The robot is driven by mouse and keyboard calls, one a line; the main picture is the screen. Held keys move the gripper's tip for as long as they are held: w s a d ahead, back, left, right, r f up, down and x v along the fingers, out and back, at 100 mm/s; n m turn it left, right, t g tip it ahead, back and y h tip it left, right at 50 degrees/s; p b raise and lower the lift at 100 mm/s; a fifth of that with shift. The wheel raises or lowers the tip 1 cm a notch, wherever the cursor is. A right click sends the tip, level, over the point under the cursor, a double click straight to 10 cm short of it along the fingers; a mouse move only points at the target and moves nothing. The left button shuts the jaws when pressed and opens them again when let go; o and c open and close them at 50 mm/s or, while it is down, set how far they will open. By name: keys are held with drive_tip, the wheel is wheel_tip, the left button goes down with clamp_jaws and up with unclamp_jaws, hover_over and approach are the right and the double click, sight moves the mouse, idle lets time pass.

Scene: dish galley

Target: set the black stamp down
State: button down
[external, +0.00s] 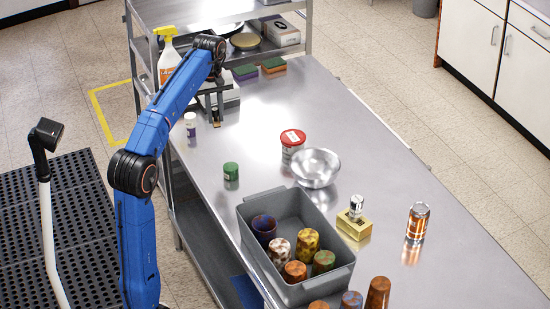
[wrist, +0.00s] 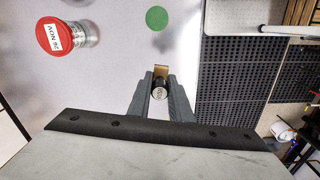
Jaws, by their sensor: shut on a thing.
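My gripper (wrist: 159,90) is shut on the black stamp (wrist: 159,83), whose dark round body sits between the two grey fingers in the wrist view. A tan block at its end shows past the fingertips. In the external view my gripper (external: 215,108) is over the far left part of the steel counter (external: 350,135). The tan end of the stamp (external: 217,124) shows below the fingers there; most of the rest is hidden. I cannot tell whether it touches the counter.
A white bottle with a purple cap (external: 190,123) stands close left of my gripper. A green-lidded jar (external: 231,171), a red-lidded can (external: 293,143) and a metal bowl (external: 315,168) stand nearer the camera. A grey bin (external: 316,291) holds several cups. Sponges (external: 273,64) lie behind.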

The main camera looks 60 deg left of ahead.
drive_tip(key=w+d+m, duration=0.4)
drive_tip(key=w+d, duration=0.8)
drive_tip(key=d, duration=0.1)
drive_tip(key=w+d+m, duration=0.3)
drive_tip(key=w+d, duration=0.1)
drive_tip(key=d, duration=0.7)
drive_tip(key=w+d+m, duration=0.2)
drive_tip(key=w+d, duration=0.1)
drive_tip(key=d, duration=0.8)
drive_tip(key=w+d+m, duration=0.3)
drive_tip(key=w+d, duration=0.1)
drive_tip(key=d, duration=0.7)
drive_tip(key=s+d+f+m, duration=0.15)
drive_tip(key=d+m, duration=0.25)
drive_tip(key=d, duration=1.4)
drive_tip(key=shift+s+a+f, duration=0.1)
drive_tip(key=shift+s+f, duration=0.05)
drive_tip(key=shift+f, duration=2.15)
drive_tip(key=shift+s+a+f, duration=0.1)
drive_tip(key=shift+f, duration=2.15)
drive_tip(key=shift+s+f, duration=0.15)
drive_tip(key=shift+f, duration=2.15)
drive_tip(key=shift+f, duration=0.1)
drive_tip(key=c, duration=1.6)
unclamp_jaws()
